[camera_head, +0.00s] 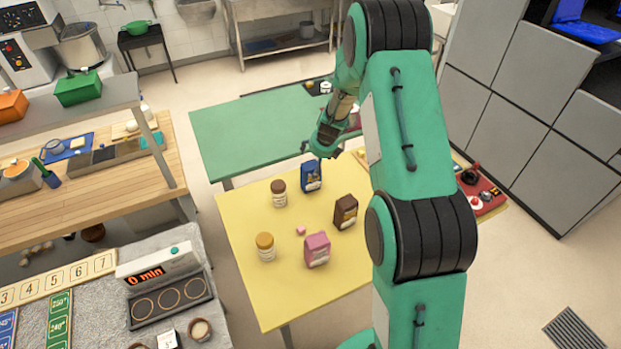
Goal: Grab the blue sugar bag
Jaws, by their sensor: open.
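The blue sugar bag (311,176) stands upright near the far edge of the yellow table (245,218). My gripper (318,150) is open, just above and behind the bag in the picture. I cannot tell whether it touches the bag. My green arm comes in from the right and hides part of the table and what lies behind it.
On the yellow table stand a brown-lidded jar (279,194), a dark brown bag (345,212), a pink bag (317,250), a small pink block (300,230) and an orange-lidded jar (265,247). A green table (240,133) adjoins behind. The yellow table's near part is clear.

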